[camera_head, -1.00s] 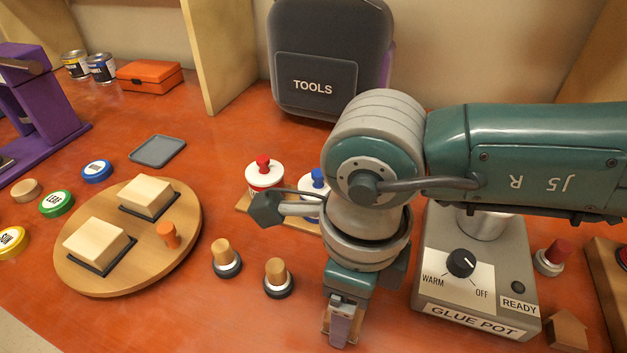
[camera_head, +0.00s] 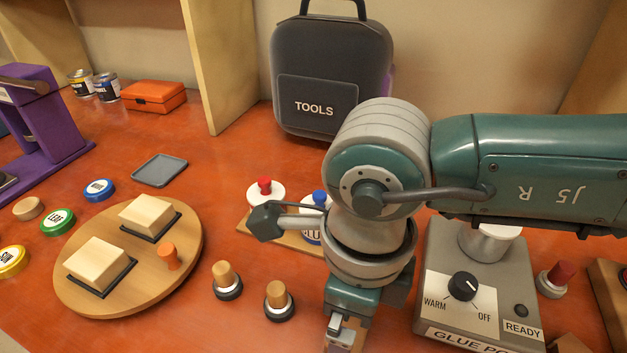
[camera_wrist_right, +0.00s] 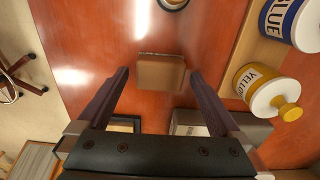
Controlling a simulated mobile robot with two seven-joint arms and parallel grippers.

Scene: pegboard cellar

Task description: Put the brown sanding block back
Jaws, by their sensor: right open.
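The brown sanding block (camera_wrist_right: 161,72) lies on the orange-red bench top in the right wrist view. It sits between and just ahead of the two fingertips, with a gap on each side. My right gripper (camera_wrist_right: 156,84) is open and empty, pointing at the block. In the head view my right gripper (camera_head: 340,334) is low in the middle, cut off by the bottom edge, and the block cannot be made out there. A flat empty grey-blue mat (camera_head: 160,171) lies at the left middle of the bench. My left gripper is not in view.
A round wooden board (camera_head: 80,299) bears two cream blocks on dark pads and an orange peg. Two wood-topped knobs (camera_head: 227,279) stand between it and my right arm.

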